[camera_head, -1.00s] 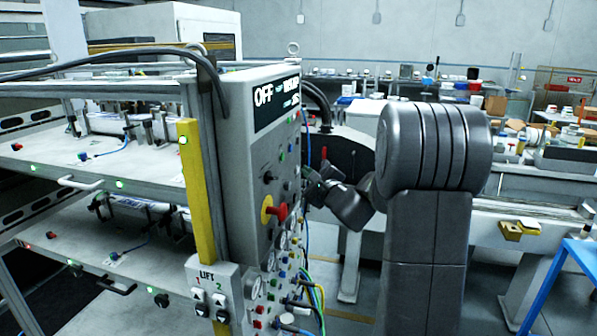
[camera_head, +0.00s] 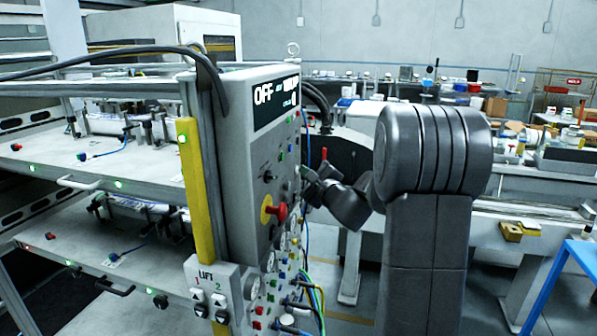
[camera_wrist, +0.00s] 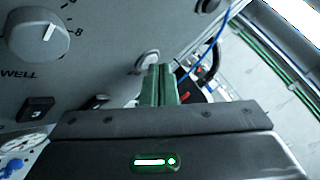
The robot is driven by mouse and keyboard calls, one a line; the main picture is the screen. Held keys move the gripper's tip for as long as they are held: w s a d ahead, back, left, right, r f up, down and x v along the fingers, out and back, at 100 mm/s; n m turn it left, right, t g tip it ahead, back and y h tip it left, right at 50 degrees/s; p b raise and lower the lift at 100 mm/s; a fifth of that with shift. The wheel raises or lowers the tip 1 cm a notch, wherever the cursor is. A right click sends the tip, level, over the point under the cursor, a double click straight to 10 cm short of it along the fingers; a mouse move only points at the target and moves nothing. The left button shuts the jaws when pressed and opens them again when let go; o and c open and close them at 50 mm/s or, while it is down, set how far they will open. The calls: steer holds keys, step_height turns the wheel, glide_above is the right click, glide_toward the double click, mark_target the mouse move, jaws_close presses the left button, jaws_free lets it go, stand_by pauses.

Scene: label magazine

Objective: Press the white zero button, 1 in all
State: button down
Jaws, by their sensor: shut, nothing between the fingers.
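The control panel (camera_head: 238,150) stands left of my arm, its button face seen at a steep angle, with a dark display (camera_head: 272,100) reading OFF and smaller text. My gripper (camera_head: 308,180) is shut and empty close to the panel's right part. In the wrist view the shut green fingers (camera_wrist: 160,72) point at the panel, beside a pale round button (camera_wrist: 147,59). The fingertips cover part of this area, so I cannot tell whether they touch it. No zero label is readable, so I cannot confirm which button is the white zero one.
A red emergency stop (camera_head: 281,211) sticks out below my gripper. Blue cables (camera_wrist: 205,55) hang near the fingers. A blue stand (camera_head: 570,275) is at right.

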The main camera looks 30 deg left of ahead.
steer(key=shift+w+d, duration=0.15)
steer(key=shift+d, duration=0.55)
steer(key=shift+d, duration=0.1)
steer(key=d, duration=0.2)
steer(key=w+d+b, duration=0.1)
steer(key=d, duration=0.1)
steer(key=shift+w+d, duration=0.1)
steer(key=shift+d, duration=0.25)
steer(key=a+p, duration=0.1)
steer(key=p, duration=0.2)
steer(key=shift+a+r, duration=0.2)
steer(key=shift+p, duration=0.75)
